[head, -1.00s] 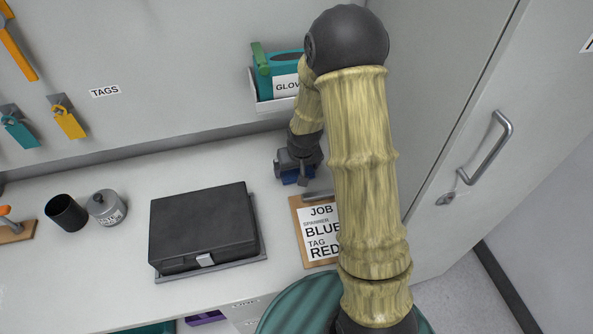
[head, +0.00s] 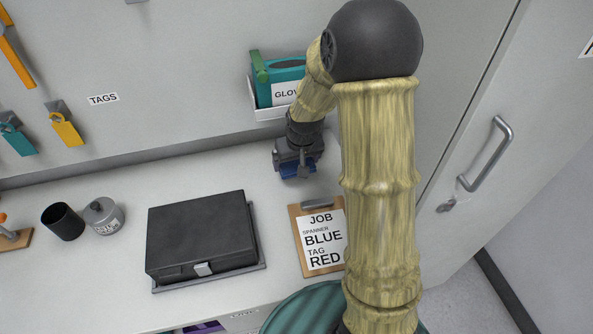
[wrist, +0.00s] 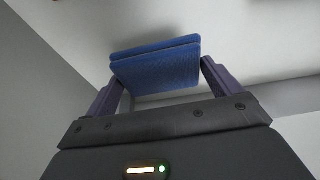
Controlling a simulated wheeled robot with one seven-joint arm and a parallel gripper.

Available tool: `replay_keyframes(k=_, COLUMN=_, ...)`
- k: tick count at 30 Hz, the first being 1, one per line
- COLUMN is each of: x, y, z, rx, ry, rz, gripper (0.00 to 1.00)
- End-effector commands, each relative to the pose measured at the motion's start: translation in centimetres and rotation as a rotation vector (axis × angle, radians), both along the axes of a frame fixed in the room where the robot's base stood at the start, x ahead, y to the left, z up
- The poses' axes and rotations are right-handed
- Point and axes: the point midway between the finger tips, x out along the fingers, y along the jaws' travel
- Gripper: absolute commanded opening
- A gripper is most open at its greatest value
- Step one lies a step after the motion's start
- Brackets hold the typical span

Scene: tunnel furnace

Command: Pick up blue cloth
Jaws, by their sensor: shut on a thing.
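The blue cloth (wrist: 155,66) is a folded, flat blue piece between the two fingers of my gripper (wrist: 160,85) in the wrist view. My gripper is shut on it. In the head view my gripper (head: 297,166) is over the back of the white worktop, below the glove box, with a bit of the blue cloth (head: 298,171) showing beneath it. The head view does not clearly show how far the cloth is above the worktop.
A teal glove box (head: 280,82) sits in a white wall holder just behind my gripper. A clipboard (head: 309,262) with a job sheet lies in front. A black case (head: 200,232), dark cup (head: 63,222) and grey pot (head: 103,215) stand left. A tall cabinet (head: 470,130) is right.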

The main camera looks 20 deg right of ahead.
Motion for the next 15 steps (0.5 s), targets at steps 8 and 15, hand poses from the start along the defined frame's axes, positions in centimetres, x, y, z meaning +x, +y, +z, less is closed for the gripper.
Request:
replay_keyframes(k=8, x=-4.6, y=0.0, z=0.2, rx=0.0, ry=0.0, rz=0.001, gripper=0.68)
replay_keyframes(k=15, x=-10.2, y=0.0, z=0.2, rx=0.0, ry=-0.001, rz=-0.001, gripper=0.68)
